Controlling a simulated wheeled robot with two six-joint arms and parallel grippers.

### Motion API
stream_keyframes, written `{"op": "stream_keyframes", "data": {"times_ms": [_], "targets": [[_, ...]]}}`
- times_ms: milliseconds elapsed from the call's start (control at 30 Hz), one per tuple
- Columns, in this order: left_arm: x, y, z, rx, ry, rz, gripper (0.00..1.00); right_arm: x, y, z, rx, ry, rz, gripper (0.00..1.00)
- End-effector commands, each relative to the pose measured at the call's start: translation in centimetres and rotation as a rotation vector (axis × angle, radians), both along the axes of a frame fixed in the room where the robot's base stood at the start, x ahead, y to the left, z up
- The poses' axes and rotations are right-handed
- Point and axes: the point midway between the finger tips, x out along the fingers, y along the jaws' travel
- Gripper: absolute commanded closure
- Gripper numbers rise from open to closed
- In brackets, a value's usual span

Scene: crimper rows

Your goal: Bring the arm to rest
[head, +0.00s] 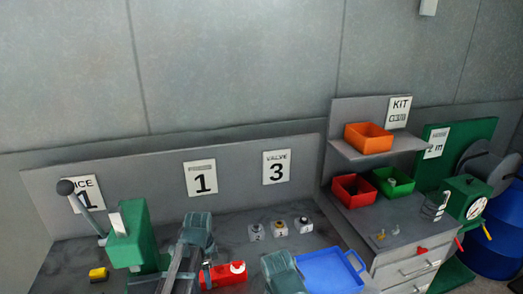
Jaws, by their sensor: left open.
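My left gripper (187,262) is at the bottom of the head view, left of centre, with dark bars and teal-grey housing. It is open, and I see nothing held in it. Another teal-grey part of mine shows at the bottom edge, left of the blue tray (330,268). My right gripper is not in view.
Three small capped containers (280,228) stand on the dark bench. At the right are a shelf with an orange bin (368,138), a red bin (353,188) and a green bin (393,181), then a green dial machine (467,200).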

Motion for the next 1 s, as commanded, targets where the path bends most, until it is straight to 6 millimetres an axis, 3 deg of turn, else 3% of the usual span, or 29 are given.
{"op": "stream_keyframes", "data": {"times_ms": [467, 667, 900, 1000], "targets": [[-3.5, -3.6, -4.4, 0.025, 0.008, 0.223, 0.55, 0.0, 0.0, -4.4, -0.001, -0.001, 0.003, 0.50], [-6.6, -6.2, -7.8, 0.049, 0.009, 0.414, 0.55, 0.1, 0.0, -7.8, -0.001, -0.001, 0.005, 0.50], [-11.7, -9.6, -13.1, 0.088, -0.009, 0.739, 0.55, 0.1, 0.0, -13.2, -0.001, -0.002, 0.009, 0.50], [-13.1, -10.4, -14.3, 0.100, -0.021, 0.845, 0.55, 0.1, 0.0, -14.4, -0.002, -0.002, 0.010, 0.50]]}}
